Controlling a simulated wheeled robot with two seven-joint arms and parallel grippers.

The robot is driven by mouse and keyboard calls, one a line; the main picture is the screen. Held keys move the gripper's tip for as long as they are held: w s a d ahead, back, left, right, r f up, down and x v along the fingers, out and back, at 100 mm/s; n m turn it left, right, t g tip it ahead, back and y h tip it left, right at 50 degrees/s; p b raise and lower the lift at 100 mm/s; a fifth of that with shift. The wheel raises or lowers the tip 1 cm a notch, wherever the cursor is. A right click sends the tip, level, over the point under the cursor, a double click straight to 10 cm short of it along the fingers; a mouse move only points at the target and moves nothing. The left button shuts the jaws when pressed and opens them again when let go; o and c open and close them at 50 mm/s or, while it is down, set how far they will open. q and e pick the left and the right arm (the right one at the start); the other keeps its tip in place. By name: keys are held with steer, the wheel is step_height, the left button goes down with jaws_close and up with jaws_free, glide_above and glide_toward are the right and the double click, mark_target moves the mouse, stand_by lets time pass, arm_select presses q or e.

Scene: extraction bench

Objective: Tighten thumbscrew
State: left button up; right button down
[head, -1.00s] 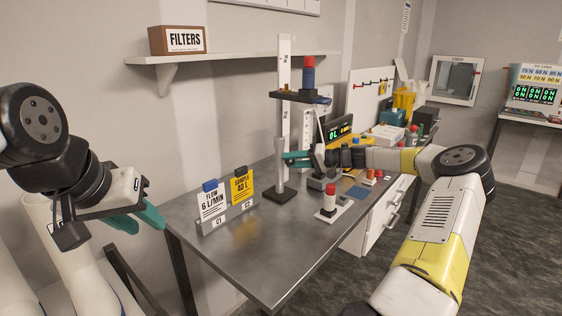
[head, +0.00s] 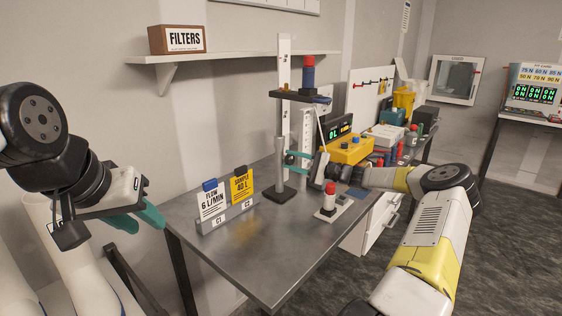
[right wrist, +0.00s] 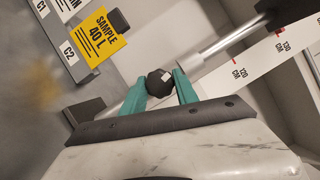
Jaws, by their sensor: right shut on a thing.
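A stand with a dark base (head: 281,195) and a silver post (head: 280,158) stands on the bench. Its dark arm (head: 290,95) carries a red and blue cylinder (head: 308,75). My right gripper (head: 291,162) is at the post. In the right wrist view a black thumbscrew knob (right wrist: 160,83) sits between the teal fingertips of this gripper (right wrist: 161,86), which is shut on it, beside the silver tube. I cannot make the knob out in the head view. My left gripper (head: 138,218) is open and empty at the left, away from the stand.
Flow and sample cards (head: 212,203) stand in a holder near the front left. A small block with a red-topped vial (head: 329,200) is right of the stand. A yellow box (head: 347,150) and other items crowd behind. The front of the metal bench (head: 265,255) is clear.

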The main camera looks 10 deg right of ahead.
steer(key=shift+f+m+t, duration=0.1)
steer(key=shift+m+t, duration=0.5)
steer(key=shift+m, duration=1)
steer(key=c, duration=0.9)
jaws_free()
steer(key=shift+c, duration=0.2)
